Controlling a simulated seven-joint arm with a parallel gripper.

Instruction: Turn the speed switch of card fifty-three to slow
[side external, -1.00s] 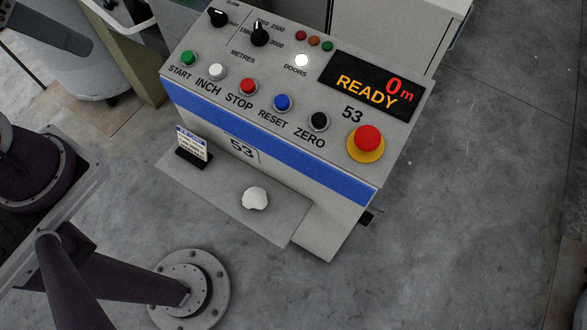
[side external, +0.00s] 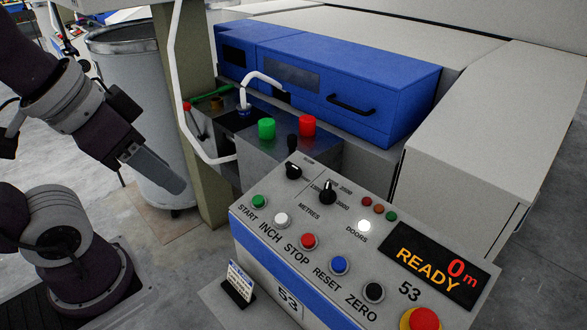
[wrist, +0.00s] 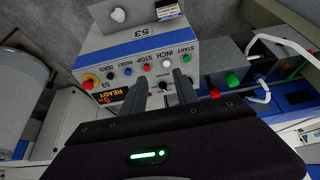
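The speed switch (side external: 293,171) is a small black knob at the back left of card 53's grey sloped panel (side external: 375,283) in the side view. Its small white mark seems to point to the upper left; its lettering is too small to read. My gripper (side external: 180,188) is left of the panel, apart from it, pointing down and right. In the wrist view my gripper (wrist: 163,85) has its two fingers apart with nothing between them. The black metres knob (wrist: 165,88) shows beyond the gap. The speed switch seems hidden behind the right finger there.
The panel carries start, inch, stop, reset and zero buttons, a READY display (side external: 432,272) and a red emergency button (side external: 421,320). Behind it stand a green button (side external: 266,128), a red button (side external: 307,125) and a white bent pipe (side external: 262,77). A pale post (side external: 190,110) rises between my arm and the machine.

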